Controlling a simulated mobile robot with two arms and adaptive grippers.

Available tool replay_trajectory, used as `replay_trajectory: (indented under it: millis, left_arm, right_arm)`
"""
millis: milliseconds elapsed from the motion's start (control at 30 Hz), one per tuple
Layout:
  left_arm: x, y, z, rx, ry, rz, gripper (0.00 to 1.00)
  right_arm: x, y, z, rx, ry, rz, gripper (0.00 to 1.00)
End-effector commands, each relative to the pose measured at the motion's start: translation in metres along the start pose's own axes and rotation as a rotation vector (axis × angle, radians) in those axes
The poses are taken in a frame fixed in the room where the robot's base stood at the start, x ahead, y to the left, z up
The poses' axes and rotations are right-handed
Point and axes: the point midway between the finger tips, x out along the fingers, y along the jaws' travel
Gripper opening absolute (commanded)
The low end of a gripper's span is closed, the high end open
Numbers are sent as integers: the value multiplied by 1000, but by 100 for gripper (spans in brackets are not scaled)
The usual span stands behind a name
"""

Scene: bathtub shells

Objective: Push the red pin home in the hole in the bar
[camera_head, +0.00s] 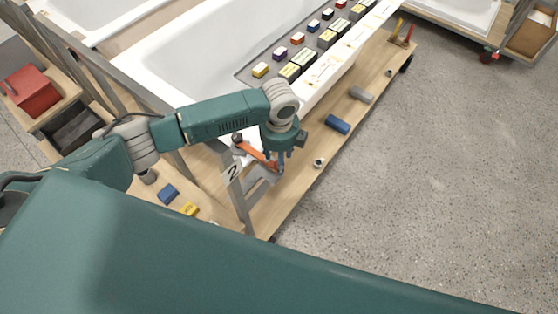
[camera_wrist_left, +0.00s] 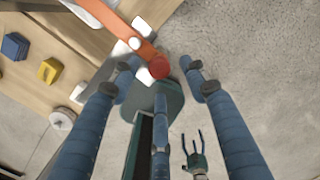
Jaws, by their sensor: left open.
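The orange bar (camera_head: 254,153) runs out from the metal frame beside the tub in the head view; it also crosses the top of the left wrist view (camera_wrist_left: 118,26). The red pin (camera_wrist_left: 159,67) shows its round head at the bar's near end. How deep it sits in the hole I cannot tell. My left gripper (camera_head: 277,166) is over that end of the bar. In the wrist view its open blue fingers (camera_wrist_left: 160,84) are spread around the pin head, with no clear grip on it. My right gripper (camera_wrist_left: 193,142) appears small and low there, fingers apart.
A grey frame with a "2" plate (camera_head: 232,172) stands by the bar. Blue (camera_head: 168,192) and yellow (camera_head: 189,209) blocks lie left of the frame.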

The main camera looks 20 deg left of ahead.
Motion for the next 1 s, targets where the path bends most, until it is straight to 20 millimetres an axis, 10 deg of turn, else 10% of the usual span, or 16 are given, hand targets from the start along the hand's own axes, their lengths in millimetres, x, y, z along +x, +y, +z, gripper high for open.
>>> replay_trajectory:
  millis: [333,1000]
  left_arm:
    - [-45,-3,3,-3,-7,-11,45]
    - [-49,-3,4,-3,-8,-12,45]
  right_arm:
    - [-1,-1,0,1,0,-1,76]
    - [-2,-1,0,1,0,-1,76]
